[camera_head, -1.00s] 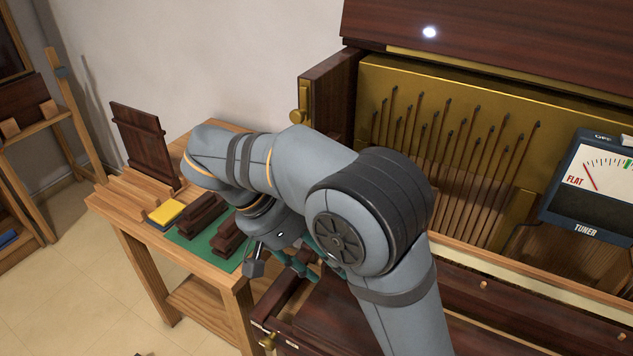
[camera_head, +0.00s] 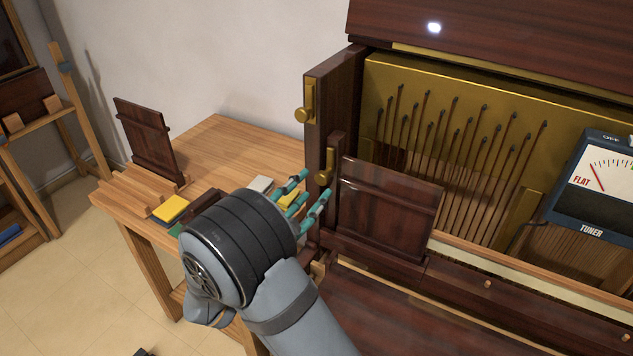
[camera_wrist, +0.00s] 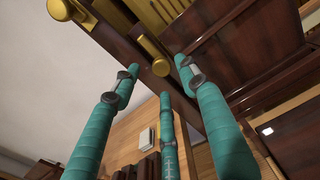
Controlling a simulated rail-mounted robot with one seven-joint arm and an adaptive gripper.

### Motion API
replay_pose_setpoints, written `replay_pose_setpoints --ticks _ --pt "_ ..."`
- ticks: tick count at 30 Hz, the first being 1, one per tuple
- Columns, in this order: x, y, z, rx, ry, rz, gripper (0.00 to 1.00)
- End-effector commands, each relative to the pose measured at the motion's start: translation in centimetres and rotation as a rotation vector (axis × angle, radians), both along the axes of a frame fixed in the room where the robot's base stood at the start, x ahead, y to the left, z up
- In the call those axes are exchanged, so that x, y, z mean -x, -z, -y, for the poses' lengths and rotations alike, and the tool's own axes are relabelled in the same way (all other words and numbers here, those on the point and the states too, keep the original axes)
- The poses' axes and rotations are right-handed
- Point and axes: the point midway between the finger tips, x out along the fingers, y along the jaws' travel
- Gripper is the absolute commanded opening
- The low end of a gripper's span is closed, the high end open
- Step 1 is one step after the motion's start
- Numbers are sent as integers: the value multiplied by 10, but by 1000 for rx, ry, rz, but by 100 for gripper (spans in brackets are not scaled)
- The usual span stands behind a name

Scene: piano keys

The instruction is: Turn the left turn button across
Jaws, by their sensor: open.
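Two brass turn buttons are on the left side of the piano. The lower turn button (camera_head: 327,166) stands upright on a dark post beside a dark wooden panel (camera_head: 392,205); the upper turn button (camera_head: 306,103) is on the taller case side. In the wrist view the lower button (camera_wrist: 153,53) lies just beyond my fingertips, apparently not touched, and the upper button (camera_wrist: 60,9) is at the top left edge. My gripper (camera_head: 308,193), with teal fingers, is open and empty, left of the panel and a little below the lower button. It also shows in the wrist view (camera_wrist: 158,80).
Thin rods (camera_head: 460,140) fill the open piano back. A tuner meter (camera_head: 595,190) sits at the right.

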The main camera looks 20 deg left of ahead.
Motion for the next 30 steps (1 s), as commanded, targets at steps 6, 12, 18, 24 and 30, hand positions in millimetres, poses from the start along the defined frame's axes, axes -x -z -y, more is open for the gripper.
replay_pose_setpoints --ticks 6,12,18,24,30 --pt "-28 0 8 -1 3 0 43" --pt "-36 0 9 -2 2 0 43" --pt "-36 0 9 -2 2 0 43" --pt "-36 0 9 -2 2 0 32" --pt "-36 0 9 -3 2 1 20"
